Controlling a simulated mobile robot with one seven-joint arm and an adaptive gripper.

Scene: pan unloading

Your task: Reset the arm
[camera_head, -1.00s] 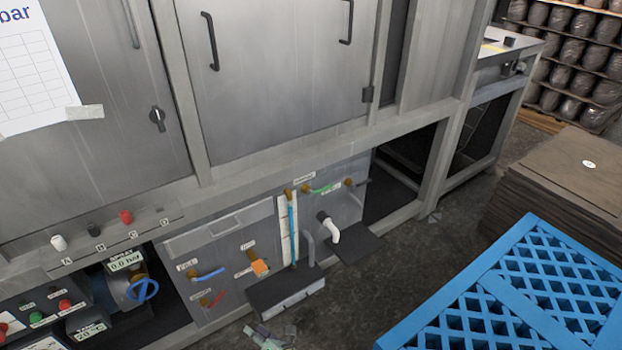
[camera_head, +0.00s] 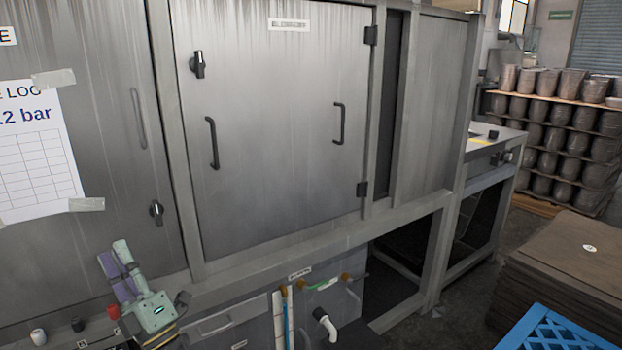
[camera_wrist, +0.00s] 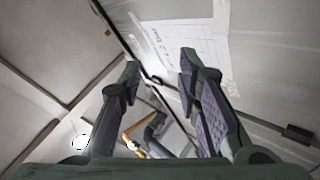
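My gripper (camera_head: 113,254) is at the lower left of the head view, raised in front of the grey metal cabinet (camera_head: 281,150). It points upward and leans left. In the wrist view its two purple-padded fingers (camera_wrist: 160,62) stand apart with nothing between them. Its fingertips overlap the cabinet front in the head view; whether they touch it, I cannot tell. The gripper hides part of the ledge behind it.
A paper log sheet (camera_head: 35,155) is taped to the left door. Knobs (camera_head: 38,337) sit on the ledge by my gripper. A blue pallet (camera_head: 545,330), a brown stack (camera_head: 560,270) and shelved pots (camera_head: 560,135) stand at right.

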